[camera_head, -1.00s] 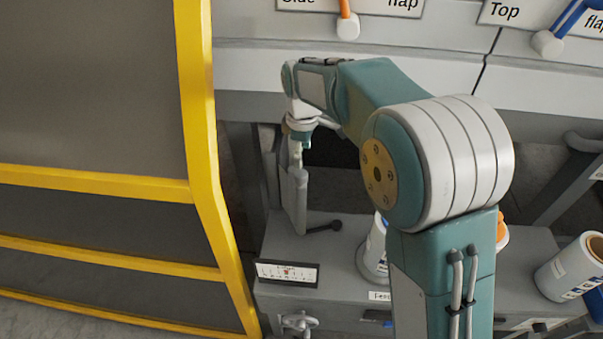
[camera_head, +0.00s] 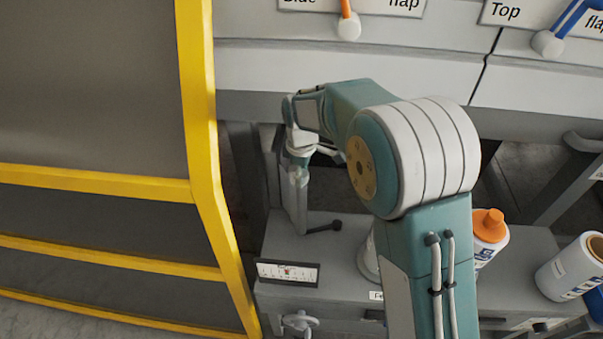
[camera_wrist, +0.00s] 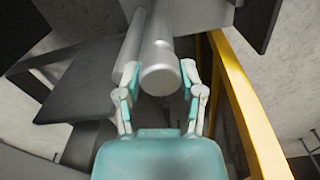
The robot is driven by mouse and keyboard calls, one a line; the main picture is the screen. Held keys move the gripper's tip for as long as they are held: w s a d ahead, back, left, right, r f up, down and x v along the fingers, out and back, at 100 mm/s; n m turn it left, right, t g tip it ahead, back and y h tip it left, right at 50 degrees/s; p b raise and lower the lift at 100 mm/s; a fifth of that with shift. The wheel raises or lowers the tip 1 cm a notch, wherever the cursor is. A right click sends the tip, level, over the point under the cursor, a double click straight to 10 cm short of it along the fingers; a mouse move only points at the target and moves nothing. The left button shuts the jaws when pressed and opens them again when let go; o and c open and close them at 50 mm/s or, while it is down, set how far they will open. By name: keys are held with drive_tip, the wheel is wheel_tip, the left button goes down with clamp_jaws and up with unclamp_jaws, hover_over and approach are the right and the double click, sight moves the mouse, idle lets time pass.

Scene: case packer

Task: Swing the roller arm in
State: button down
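The roller arm (camera_head: 299,215) is a grey upright piece with a dark-knobbed lever at its foot, on the left of the grey machine ledge in the head view. In the wrist view a pale grey cylinder (camera_wrist: 160,67), which looks like its roller, points toward me with its round end between my fingers. My gripper (camera_wrist: 160,84) is open, with one finger on each side of the cylinder and small gaps showing. In the head view my gripper (camera_head: 299,178) is over the top of the roller arm and partly hides it; contact cannot be told.
A yellow-framed guard (camera_head: 205,150) stands close on the left; its yellow bar (camera_wrist: 240,95) shows right in the wrist view. A scale plate (camera_head: 287,273) is on the ledge front.

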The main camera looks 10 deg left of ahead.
drive_tip(key=shift+s+f, duration=0.1)
drive_tip(key=s+d+n, duration=0.6)
drive_tip(key=d+n, duration=0.2)
drive_tip(key=n, duration=0.3)
drive_tip(key=shift+s+d, duration=0.3)
drive_tip(key=shift+s, duration=0.1)
idle(0.4)
drive_tip(key=shift+c, duration=1)
unclamp_jaws()
drive_tip(key=shift+w, duration=0.1)
drive_tip(key=shift+d, duration=0.1)
